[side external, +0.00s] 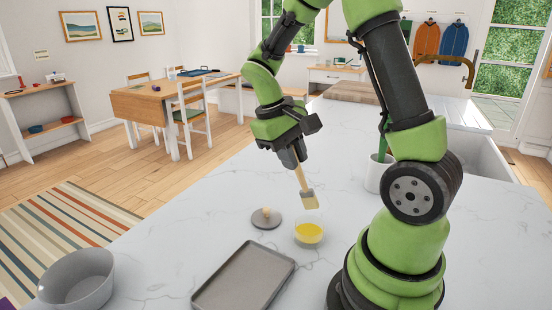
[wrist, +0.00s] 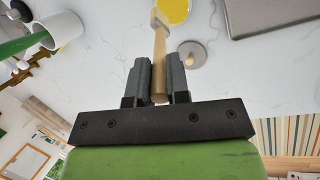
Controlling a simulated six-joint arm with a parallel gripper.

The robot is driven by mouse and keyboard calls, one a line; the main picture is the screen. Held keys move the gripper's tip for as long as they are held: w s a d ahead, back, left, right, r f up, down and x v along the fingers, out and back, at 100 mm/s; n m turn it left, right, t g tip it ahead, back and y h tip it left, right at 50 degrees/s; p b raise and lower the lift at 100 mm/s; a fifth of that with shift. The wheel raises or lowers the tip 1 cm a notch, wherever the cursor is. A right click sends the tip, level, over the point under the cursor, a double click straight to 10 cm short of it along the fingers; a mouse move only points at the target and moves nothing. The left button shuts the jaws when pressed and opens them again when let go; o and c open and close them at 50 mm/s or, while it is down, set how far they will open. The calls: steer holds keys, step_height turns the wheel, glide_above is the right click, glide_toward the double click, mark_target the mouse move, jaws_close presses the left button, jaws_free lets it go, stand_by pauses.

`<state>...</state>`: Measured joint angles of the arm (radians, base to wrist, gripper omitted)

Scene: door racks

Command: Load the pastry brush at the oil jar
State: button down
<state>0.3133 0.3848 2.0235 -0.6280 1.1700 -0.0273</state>
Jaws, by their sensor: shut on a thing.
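My gripper (side external: 292,155) is shut on the wooden handle of the pastry brush (side external: 304,184). The brush hangs down at a slight tilt, and its pale bristles are just above the oil jar (side external: 309,233), apart from it in the side view. The jar is a small, low glass one with yellow oil in it. In the wrist view the brush handle (wrist: 159,60) stands between the two jaws (wrist: 158,82), and its head overlaps the edge of the yellow oil (wrist: 176,10). A grey round lid with a wooden knob (side external: 266,219) lies on the counter left of the jar.
A grey baking tray (side external: 245,277) lies in front of the jar. A grey bowl (side external: 78,278) stands at the front left. The white marble counter is clear left of the lid.

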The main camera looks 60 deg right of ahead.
steer(key=shift+f, duration=2.8)
steer(key=shift+f, duration=0.45)
steer(key=shift+r, duration=3.5)
steer(key=shift+a, duration=0.1)
